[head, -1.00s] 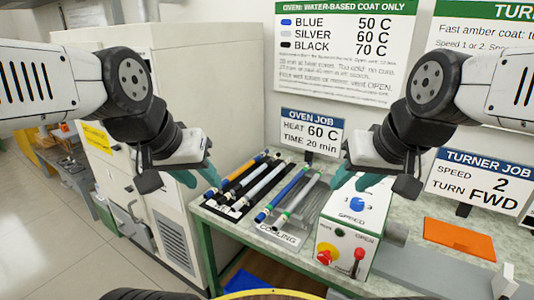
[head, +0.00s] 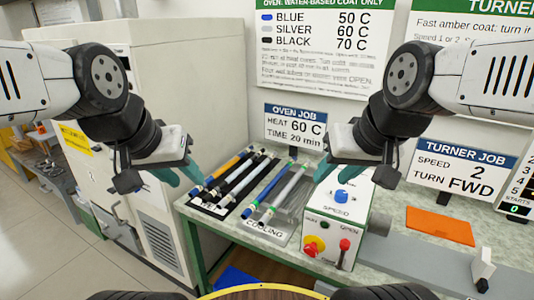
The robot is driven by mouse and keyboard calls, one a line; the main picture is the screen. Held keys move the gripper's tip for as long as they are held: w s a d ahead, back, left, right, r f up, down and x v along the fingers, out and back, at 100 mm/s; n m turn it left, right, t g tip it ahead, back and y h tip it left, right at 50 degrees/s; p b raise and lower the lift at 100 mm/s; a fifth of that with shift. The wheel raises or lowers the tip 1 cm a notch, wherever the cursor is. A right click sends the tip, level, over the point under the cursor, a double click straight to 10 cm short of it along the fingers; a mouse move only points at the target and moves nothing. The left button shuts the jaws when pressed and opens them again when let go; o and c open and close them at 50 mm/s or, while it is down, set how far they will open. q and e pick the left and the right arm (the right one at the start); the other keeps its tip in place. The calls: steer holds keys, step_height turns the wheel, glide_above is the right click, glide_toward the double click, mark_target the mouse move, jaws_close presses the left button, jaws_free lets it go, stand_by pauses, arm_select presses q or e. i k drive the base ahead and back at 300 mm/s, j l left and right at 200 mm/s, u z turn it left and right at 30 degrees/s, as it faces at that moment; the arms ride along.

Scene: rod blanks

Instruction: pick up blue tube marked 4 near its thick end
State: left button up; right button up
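One blue tube (head: 228,166) lies at the left of the rack on the bench, beside black and silver tubes. Another blue tube (head: 268,187) lies on the cooling tray (head: 264,232), next to a grey tube with green bands (head: 287,190). The number marks are too small to read, so I cannot tell which blue tube is marked 4. My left gripper (head: 178,174) is open and empty, above and left of the rack. My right gripper (head: 335,172) appears open and empty, to the right of the tubes. Neither touches a tube.
The white control box (head: 334,232) with blue, red and yellow controls stands right of the cooling tray. The tall oven cabinet (head: 190,90) stands left of the bench. An orange mat (head: 440,226) lies at the right. Sign stands rise behind the tubes.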

mark_target(192, 194)
steer(key=i+j+z, duration=0.35)
steer(key=i+j, duration=0.3)
steer(key=j, duration=0.15)
